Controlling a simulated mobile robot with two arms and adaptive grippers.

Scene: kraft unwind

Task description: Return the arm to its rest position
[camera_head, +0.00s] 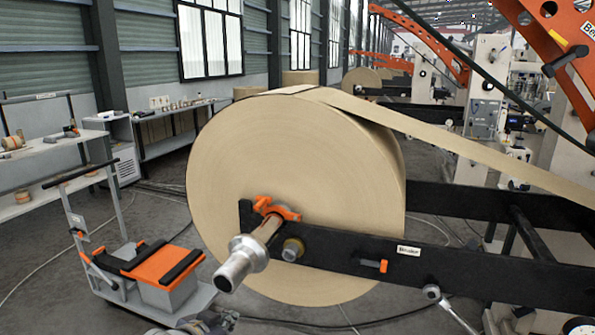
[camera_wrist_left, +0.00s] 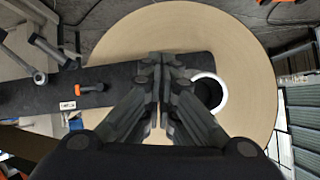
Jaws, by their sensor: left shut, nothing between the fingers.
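My left gripper shows in the left wrist view (camera_wrist_left: 160,62) with its two dark fingers together and nothing between them. It overlaps the black unwind arm there, beside the pale ring of the shaft end (camera_wrist_left: 210,92). In the head view only a grey part at the bottom edge (camera_head: 205,323) shows, below the shaft end, and its fingers cannot be made out. The large kraft paper roll (camera_head: 270,170) sits on the metal shaft (camera_head: 240,262), with an orange clamp (camera_head: 275,208) around the shaft. My right gripper is not in view.
The black unwind arm (camera_head: 470,268) carries a small orange lever (camera_head: 375,265) and reaches right. A paper web (camera_head: 460,145) runs from the roll to the right. A cart with an orange-topped box (camera_head: 165,262) stands left. Shelves (camera_head: 50,150) line the left side; grey floor between is mostly clear.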

